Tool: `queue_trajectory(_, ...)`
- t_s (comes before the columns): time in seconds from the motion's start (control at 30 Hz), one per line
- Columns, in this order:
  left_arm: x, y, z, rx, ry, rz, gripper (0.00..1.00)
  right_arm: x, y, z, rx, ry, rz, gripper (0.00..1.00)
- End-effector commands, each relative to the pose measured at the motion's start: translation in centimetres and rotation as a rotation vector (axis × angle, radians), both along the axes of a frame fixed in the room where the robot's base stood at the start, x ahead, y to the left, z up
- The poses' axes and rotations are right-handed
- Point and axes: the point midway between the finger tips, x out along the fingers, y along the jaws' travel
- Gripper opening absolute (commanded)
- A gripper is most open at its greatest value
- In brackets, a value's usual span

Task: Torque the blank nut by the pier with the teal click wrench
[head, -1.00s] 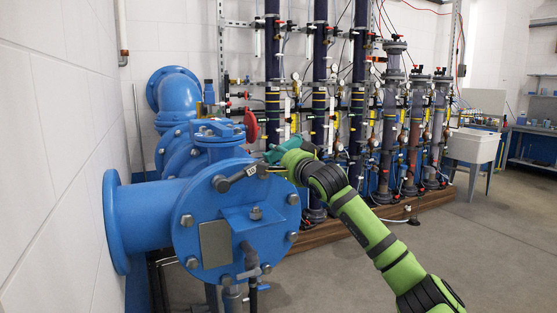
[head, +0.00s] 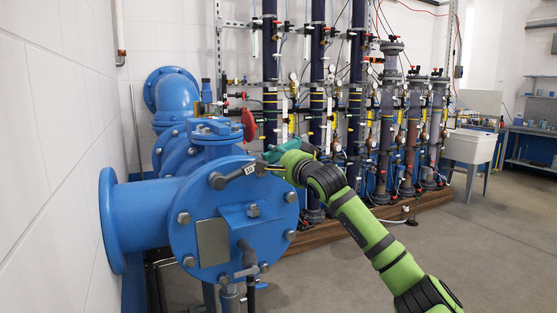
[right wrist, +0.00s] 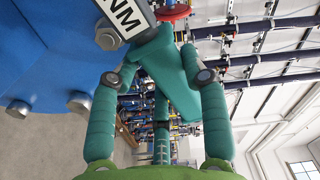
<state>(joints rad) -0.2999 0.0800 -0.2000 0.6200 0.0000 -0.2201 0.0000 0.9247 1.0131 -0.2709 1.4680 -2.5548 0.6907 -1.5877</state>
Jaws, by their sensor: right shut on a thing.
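The teal click wrench (head: 240,174) has a dark head, a white label and a teal handle. My right gripper (head: 278,161) is shut on its handle, at the upper right of the big blue blank flange (head: 180,236). The wrench head lies over the flange's upper-left rim and covers the nut there; whether it is fully seated I cannot tell. The right wrist view shows the teal handle (right wrist: 168,72) between both fingers (right wrist: 163,66), with the "NM" label near the top edge. My left gripper is not in view.
Several other grey nuts (head: 184,217) ring the flange, and a blue bracket with a grey plate (head: 212,243) is on its face. Dark pipe columns (head: 318,100) with valves stand behind. A white wall is close on the left. The floor at right (head: 480,250) is clear.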

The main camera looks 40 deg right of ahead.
Motion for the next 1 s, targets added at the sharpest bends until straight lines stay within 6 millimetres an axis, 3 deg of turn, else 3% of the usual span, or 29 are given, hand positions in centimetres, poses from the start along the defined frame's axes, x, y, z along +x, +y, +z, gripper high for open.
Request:
queue_trajectory(0.03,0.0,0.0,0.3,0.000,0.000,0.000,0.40,-0.1,0.0,0.7,-0.004,-0.007,0.001,0.00)
queue_trajectory(0.47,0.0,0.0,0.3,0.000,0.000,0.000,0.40,-0.1,0.1,0.7,-0.019,-0.004,0.000,0.00)
queue_trajectory(1.0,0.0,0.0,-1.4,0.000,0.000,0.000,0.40,-1.8,0.4,0.6,-0.022,-0.004,-0.001,0.00)
